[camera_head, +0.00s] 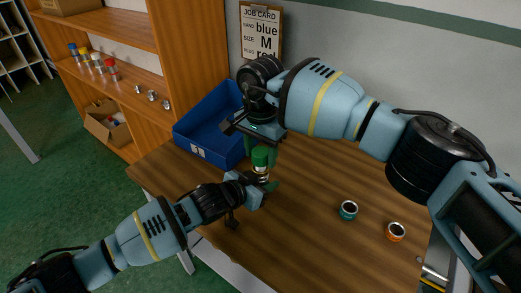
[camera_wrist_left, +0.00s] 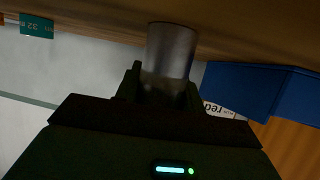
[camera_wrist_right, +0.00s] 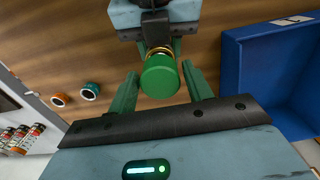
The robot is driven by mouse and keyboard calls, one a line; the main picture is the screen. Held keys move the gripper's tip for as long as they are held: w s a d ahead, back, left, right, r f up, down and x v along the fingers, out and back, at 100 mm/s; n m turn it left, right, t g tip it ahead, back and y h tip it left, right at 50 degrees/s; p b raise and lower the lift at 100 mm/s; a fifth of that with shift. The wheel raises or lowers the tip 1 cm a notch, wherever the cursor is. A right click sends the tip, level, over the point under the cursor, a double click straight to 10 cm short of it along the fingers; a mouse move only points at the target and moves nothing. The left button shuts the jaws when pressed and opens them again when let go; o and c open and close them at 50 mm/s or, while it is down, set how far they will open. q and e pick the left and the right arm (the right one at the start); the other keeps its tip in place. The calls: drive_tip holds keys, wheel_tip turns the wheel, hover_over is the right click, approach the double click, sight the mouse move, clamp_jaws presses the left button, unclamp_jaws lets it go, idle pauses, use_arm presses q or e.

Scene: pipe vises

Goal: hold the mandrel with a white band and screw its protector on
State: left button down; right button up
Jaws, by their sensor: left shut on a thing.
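The mandrel (camera_head: 261,174) is upright over the table in the head view. A narrow pale part shows under the green protector (camera_head: 260,156), which sits on its top end. Whether the threads are engaged is hidden. My left gripper (camera_head: 262,187) is shut on the mandrel; the left wrist view shows its grey metal body (camera_wrist_left: 170,52) between the fingers. My right gripper (camera_head: 262,148) is above, pointing down. In the right wrist view its open fingers stand either side of the green protector (camera_wrist_right: 160,76), with visible gaps.
A blue bin (camera_head: 205,125) stands close behind at the left. A teal ring (camera_head: 348,210) and an orange ring (camera_head: 396,232) lie on the table (camera_head: 310,185) to the right. A wooden shelf (camera_head: 150,75) holds several small parts. A job card (camera_head: 261,33) hangs on the wall.

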drive_tip(key=c, duration=0.8)
drive_tip(key=m, duration=0.5)
drive_tip(key=shift+m, duration=0.4)
drive_tip(key=m, duration=0.4)
drive_tip(key=shift+m, duration=0.3)
drive_tip(key=m, duration=0.4)
drive_tip(key=shift+m, duration=0.4)
drive_tip(key=m, duration=0.9)
drive_tip(key=o, duration=1.2)
drive_tip(key=shift+c, duration=0.2)
wheel_tip(320, 180, up, 12)
